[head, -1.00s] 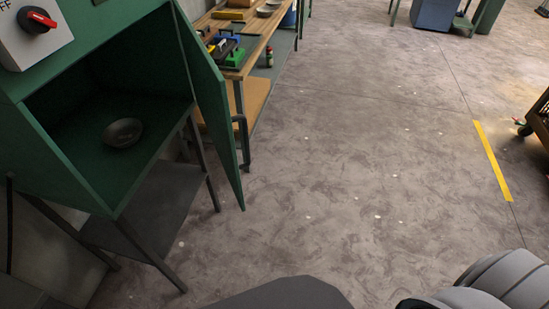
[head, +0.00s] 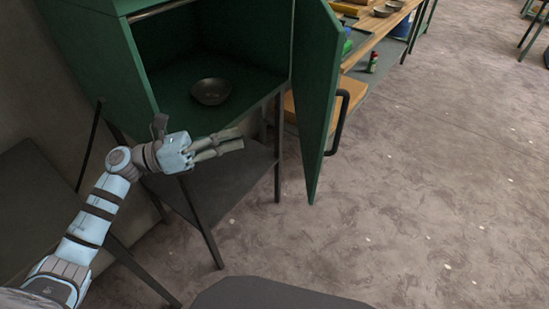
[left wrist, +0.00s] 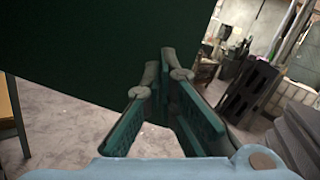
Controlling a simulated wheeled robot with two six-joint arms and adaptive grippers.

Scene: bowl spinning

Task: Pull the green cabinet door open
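The green cabinet (head: 95,60) stands on dark legs, its front uncovered. Its green door (head: 318,95) stands swung open at the cabinet's right side, with a black bar handle (head: 341,122) on its outer face. My left gripper (head: 240,138) is in front of the cabinet opening, left of the door's free edge. In the left wrist view my gripper (left wrist: 160,62) has its fingers slightly apart, with nothing seen between them. A dark green panel (left wrist: 85,45), apparently the door, fills the upper left there. My right gripper is not in view.
A dark bowl (head: 211,92) sits inside the cabinet. A dark lower shelf (head: 220,180) is between the legs. A wooden workbench (head: 380,35) stands behind the door. The concrete floor (head: 430,190) to the right is clear.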

